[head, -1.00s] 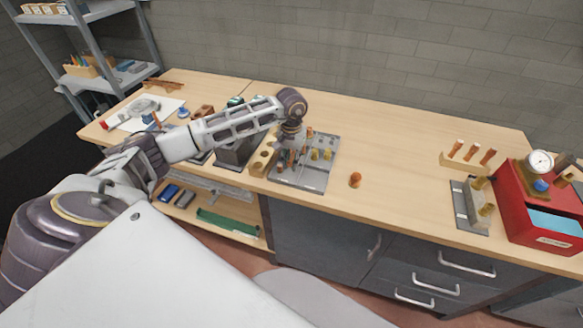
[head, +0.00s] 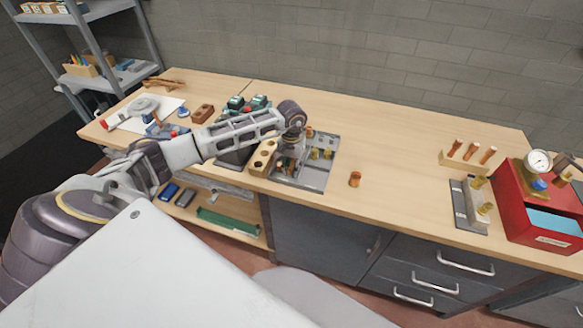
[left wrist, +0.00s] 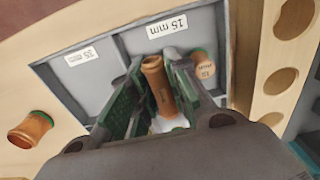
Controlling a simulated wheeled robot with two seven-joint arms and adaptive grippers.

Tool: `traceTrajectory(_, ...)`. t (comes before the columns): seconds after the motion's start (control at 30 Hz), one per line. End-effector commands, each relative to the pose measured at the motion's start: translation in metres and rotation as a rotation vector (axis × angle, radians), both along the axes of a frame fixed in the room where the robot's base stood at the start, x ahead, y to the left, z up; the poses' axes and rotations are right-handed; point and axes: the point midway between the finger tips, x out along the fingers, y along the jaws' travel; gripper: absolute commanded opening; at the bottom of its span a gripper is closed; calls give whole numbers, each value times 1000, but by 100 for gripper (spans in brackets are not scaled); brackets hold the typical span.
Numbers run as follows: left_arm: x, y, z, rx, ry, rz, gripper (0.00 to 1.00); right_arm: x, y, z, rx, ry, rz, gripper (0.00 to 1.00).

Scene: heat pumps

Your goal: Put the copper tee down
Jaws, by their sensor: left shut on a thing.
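My left gripper (head: 286,163) is over the left part of the grey sorting tray (head: 318,182). In the left wrist view its two green-padded fingers (left wrist: 157,100) are shut on a copper fitting, the copper tee (left wrist: 158,85). The tee's flanged end points up in the picture, and its lower part is partly hidden by the fingers. It is at the tray compartment labelled 15 mm (left wrist: 168,27); I cannot tell whether it touches the floor. Another copper fitting (left wrist: 203,63) stands in that compartment, right of the fingers. My right gripper is not in view.
A loose copper fitting (head: 355,179) lies on the bench right of the tray. A wooden block with holes (head: 263,157) stands close at the tray's left. A wooden rack (head: 464,154) and red box (head: 520,205) stand farther right. The bench behind the tray is clear.

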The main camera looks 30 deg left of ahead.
Motion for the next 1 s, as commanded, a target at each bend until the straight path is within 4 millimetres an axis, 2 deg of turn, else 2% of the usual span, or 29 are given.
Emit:
traceTrajectory(0.1,0,0,0,0,0,0,27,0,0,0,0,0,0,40)
traceTrajectory(0.63,0,0,3,0,0,0,27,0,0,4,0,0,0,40)
traceTrajectory(0.77,1,0,15,1,-4,-1,27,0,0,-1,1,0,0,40)
traceTrajectory(1.0,1,0,46,0,-4,0,27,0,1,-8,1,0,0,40)
